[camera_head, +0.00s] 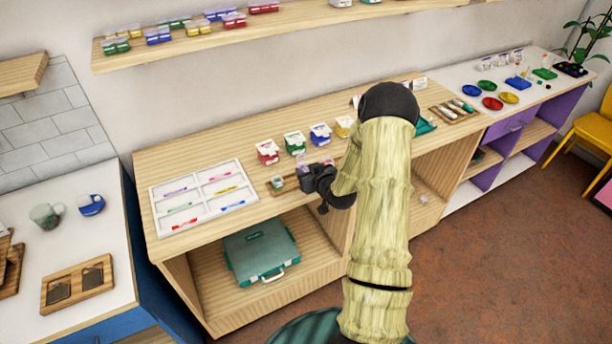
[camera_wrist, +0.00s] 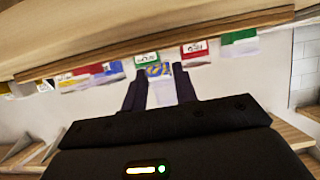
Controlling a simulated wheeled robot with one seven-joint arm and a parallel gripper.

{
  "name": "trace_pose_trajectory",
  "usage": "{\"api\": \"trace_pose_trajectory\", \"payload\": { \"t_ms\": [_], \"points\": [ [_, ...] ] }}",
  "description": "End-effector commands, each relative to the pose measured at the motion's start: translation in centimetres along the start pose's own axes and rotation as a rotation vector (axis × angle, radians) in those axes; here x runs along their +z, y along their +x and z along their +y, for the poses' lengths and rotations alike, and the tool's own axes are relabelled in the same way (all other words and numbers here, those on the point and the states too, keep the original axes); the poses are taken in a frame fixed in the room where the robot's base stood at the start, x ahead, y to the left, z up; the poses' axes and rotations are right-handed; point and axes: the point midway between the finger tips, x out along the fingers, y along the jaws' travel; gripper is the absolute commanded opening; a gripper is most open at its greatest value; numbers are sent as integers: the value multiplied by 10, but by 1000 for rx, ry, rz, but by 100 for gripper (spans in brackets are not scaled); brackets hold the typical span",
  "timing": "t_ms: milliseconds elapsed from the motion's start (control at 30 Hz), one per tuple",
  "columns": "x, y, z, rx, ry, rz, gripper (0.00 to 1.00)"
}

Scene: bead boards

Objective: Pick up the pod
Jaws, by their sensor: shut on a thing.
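My gripper (camera_wrist: 160,92) is shut on a small pale pod (camera_wrist: 163,93) with a blue and yellow patch at its far end. The pod sits between the two dark fingers in the wrist view. In the head view my gripper (camera_head: 306,178) is low over the wooden counter, near its front edge. The gripper hides most of the pod there, so I cannot tell whether it still touches the counter. A small green-and-white item (camera_head: 277,182) shows just left of the gripper.
Coloured boxes, including a red one (camera_head: 267,152), a green one (camera_head: 294,143) and a blue one (camera_head: 320,135), stand behind the gripper. A white divided tray (camera_head: 158,207) lies to the left. A teal case (camera_head: 258,249) sits below. A wall shelf (camera_head: 270,32) runs above.

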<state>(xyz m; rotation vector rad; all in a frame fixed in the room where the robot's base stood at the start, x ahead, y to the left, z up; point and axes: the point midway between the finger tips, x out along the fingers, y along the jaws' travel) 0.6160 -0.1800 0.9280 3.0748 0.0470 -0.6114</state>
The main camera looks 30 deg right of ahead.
Motion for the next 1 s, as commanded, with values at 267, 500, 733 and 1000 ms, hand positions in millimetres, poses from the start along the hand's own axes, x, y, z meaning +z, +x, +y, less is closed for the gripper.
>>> {"api": "trace_pose_trajectory", "payload": {
  "t_ms": [267, 500, 733, 1000],
  "points": [
    [-44, -18, 0, 1, -3, 5, 7],
    [-70, -29, 0, 0, -1, 1, 7],
    [-74, -31, 0, 0, 1, -1, 7],
    [-74, -31, 0, 0, 1, -1, 7]
  ]
}}
